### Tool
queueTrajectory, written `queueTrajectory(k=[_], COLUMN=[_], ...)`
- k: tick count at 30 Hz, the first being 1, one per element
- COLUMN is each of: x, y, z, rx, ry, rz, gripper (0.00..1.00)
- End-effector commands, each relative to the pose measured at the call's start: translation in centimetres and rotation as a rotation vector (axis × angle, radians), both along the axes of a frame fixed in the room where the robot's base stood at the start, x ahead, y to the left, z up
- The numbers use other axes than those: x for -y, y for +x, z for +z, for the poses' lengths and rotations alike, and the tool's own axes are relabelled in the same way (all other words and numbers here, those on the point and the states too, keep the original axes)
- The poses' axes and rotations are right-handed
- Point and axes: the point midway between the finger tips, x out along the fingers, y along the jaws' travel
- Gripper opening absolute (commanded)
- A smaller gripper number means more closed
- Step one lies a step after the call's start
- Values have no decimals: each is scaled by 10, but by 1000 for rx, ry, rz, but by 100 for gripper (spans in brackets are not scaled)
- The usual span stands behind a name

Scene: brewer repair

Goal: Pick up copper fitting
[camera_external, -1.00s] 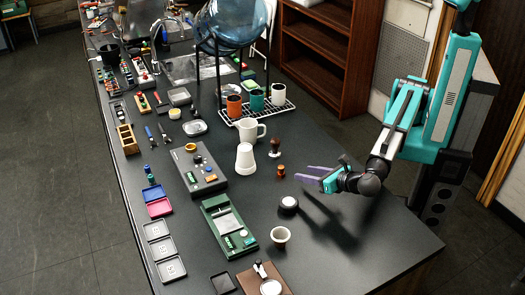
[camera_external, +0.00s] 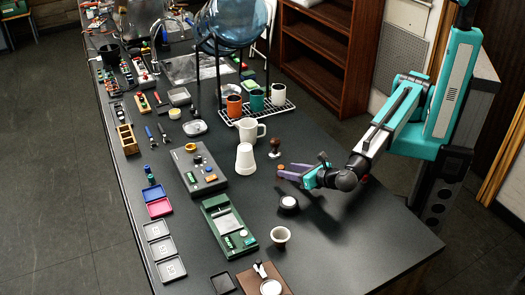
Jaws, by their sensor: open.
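The copper fitting (camera_external: 281,167) is a small orange-brown piece standing on the dark counter, right of the white upturned cup. Only its top shows, behind or between the purple fingers. My gripper (camera_external: 288,172) reaches in from the right, low over the counter, with its purple fingertips at the fitting. The gripper is open. Whether a finger touches the fitting cannot be told from this view.
A dark tamper-like piece (camera_external: 275,148) stands just behind the fitting. A white upturned cup (camera_external: 245,159) and white mug (camera_external: 249,130) are to the left. A round black-and-white puck (camera_external: 289,203) and small cup (camera_external: 280,236) are in front. The counter's right front is clear.

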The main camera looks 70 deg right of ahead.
Motion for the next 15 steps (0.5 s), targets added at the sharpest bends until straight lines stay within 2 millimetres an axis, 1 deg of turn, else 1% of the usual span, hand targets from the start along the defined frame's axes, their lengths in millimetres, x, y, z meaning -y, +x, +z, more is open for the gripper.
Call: queueTrajectory(k=[8,15], x=[2,12], y=[4,23], z=[0,-7], rx=[0,-1], ry=[0,-1], rz=[-1,-3], gripper=[43,43])
